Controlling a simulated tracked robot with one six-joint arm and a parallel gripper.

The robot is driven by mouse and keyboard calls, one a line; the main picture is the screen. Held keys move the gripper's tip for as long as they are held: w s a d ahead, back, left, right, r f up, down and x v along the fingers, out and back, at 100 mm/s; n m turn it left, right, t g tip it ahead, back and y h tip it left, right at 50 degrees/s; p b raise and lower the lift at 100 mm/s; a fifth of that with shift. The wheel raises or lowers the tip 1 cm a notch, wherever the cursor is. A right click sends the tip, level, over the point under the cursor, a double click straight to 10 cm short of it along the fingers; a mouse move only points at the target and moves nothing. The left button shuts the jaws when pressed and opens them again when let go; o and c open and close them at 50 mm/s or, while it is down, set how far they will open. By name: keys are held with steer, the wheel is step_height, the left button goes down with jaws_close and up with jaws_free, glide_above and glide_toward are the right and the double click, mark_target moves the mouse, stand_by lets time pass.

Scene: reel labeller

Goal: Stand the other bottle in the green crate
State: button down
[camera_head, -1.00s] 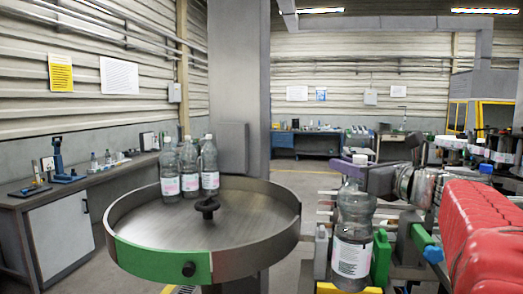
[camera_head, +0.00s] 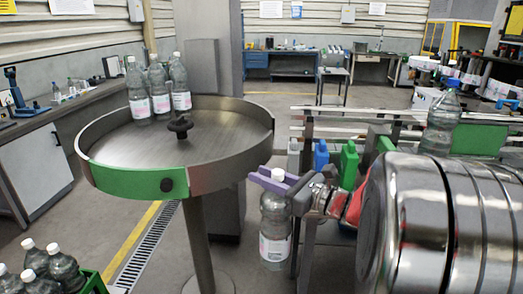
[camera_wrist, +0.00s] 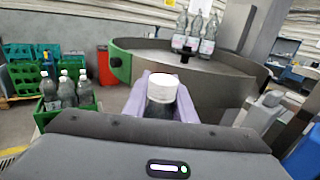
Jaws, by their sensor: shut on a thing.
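My gripper (camera_head: 272,182), with purple fingers, is shut on a clear bottle (camera_head: 275,228) with a white cap and pale label. It hangs upright, right of and below the round table. In the wrist view the bottle's cap (camera_wrist: 161,88) shows between the fingers (camera_wrist: 160,100); its lower part is hidden. The green crate (camera_head: 95,282) is at the bottom left of the head view, mostly cut off. In the wrist view the crate (camera_wrist: 41,117) stands at left, apart from my gripper, with several white-capped bottles (camera_wrist: 66,92) in it.
A blue-capped bottle (camera_head: 441,122) stands at right near rails. Stacked green crates (camera_wrist: 22,75) and an orange-red bin (camera_wrist: 105,66) are farther back in the wrist view.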

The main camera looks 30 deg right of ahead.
steer(key=w+a+f+n+g+y, duration=0.1)
steer(key=a+f, duration=0.4)
steer(key=f, duration=0.6)
steer(key=w+a+f+n+g+y, duration=0.1)
steer(key=a+f, duration=0.4)
steer(key=f, duration=0.5)
steer(key=w+a+f+n+g+y, duration=0.1)
steer(key=a+f+n+g+y, duration=0.2)
steer(key=a+f, duration=0.3)
step_height(320, 180, down, 6)
steer(key=shift+w+r+n+g+y, duration=0.2)
steer(key=shift+w+n+g+y, duration=0.15)
steer(key=shift+y, duration=0.55)
steer(key=shift+s, duration=0.1)
steer(key=shift+d, duration=0.1)
